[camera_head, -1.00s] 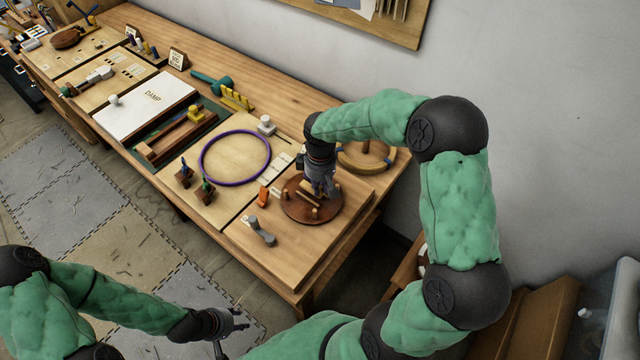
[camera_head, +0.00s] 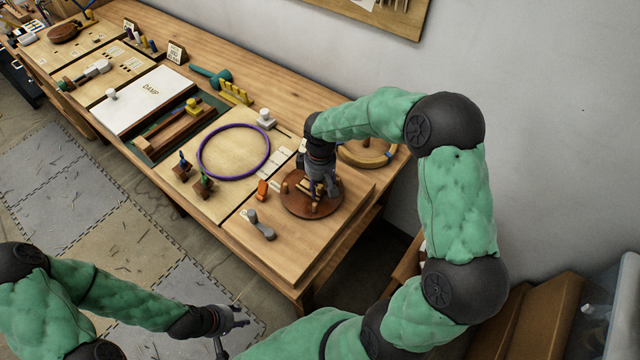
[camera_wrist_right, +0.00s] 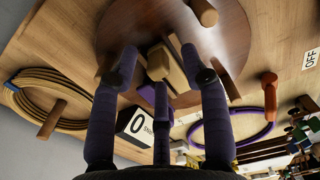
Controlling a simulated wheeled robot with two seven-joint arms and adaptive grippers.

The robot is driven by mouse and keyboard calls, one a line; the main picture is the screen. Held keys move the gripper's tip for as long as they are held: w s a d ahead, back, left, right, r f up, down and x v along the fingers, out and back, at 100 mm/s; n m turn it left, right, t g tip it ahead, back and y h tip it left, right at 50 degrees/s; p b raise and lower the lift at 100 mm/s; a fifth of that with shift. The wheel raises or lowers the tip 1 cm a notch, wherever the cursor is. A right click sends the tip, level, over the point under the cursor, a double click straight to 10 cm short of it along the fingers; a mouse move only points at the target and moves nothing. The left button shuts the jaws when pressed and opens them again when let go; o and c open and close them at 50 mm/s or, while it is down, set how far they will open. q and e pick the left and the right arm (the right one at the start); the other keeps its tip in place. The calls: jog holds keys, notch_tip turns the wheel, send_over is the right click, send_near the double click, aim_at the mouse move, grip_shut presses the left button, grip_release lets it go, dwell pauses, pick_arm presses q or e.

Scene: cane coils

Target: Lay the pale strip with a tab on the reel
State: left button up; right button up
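The reel is a round brown disc (camera_head: 330,208) with short wooden pegs, near the bench's front right end; it also shows in the right wrist view (camera_wrist_right: 225,35). My right gripper (camera_head: 320,193) points down over it. In the right wrist view its fingertips (camera_wrist_right: 160,54) stand apart on either side of a pale wooden piece (camera_wrist_right: 163,68) on the disc. I cannot tell whether they touch it, or whether this piece is the strip with a tab. My left gripper (camera_head: 230,332) is open and empty, low in front of the bench.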

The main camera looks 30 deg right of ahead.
notch_tip(320, 180, up, 12)
dwell(0.7)
dwell(0.4)
